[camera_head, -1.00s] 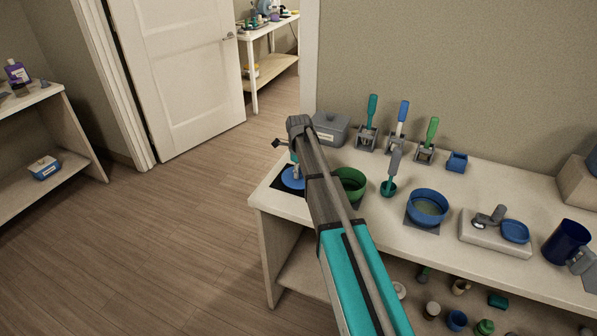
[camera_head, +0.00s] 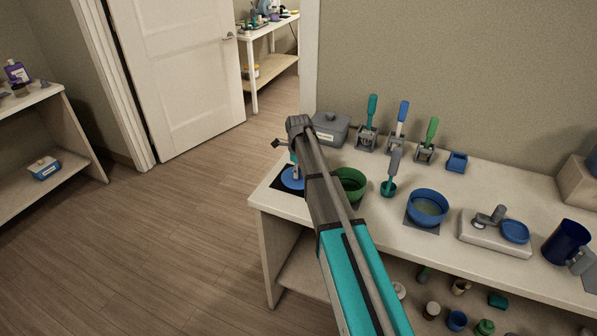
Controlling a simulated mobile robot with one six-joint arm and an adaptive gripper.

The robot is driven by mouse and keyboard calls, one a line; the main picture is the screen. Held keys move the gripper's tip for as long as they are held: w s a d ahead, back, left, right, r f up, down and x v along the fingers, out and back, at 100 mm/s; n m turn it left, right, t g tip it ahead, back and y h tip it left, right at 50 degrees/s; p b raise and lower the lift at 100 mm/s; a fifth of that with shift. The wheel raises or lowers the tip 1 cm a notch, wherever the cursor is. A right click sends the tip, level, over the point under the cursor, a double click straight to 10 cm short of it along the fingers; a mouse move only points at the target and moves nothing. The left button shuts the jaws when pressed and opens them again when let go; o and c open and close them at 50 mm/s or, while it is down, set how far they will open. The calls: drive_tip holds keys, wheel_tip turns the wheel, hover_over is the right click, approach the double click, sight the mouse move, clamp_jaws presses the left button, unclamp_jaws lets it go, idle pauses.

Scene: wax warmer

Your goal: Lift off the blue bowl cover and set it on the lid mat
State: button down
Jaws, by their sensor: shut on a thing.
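The blue bowl cover (camera_head: 290,181) is a round blue disc at the left end of the table. It lies on or just above the dark lid mat (camera_head: 275,184); I cannot tell whether it touches. My gripper (camera_head: 295,167) points down at the cover's middle and is shut on it, with the fingertips small and partly hidden by my arm.
A green bowl (camera_head: 350,185) stands just right of my arm. A grey box (camera_head: 330,129) is behind. Several handled tools stand in holders along the back. A teal ladle cup (camera_head: 389,188), a scale (camera_head: 495,238) and a dark blue jug (camera_head: 566,242) stand further right.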

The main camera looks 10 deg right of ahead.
drive_tip(key=shift+f+b, duration=0.6)
drive_tip(key=shift+f, duration=0.05)
idle(0.8)
drive_tip(key=shift+c, duration=1.1)
unclamp_jaws()
drive_tip(key=shift+r+p, duration=0.45)
drive_tip(key=shift+r, duration=0.05)
drive_tip(key=shift+r+p, duration=3.45)
drive_tip(key=shift+p, duration=0.05)
drive_tip(key=shift+r, duration=0.1)
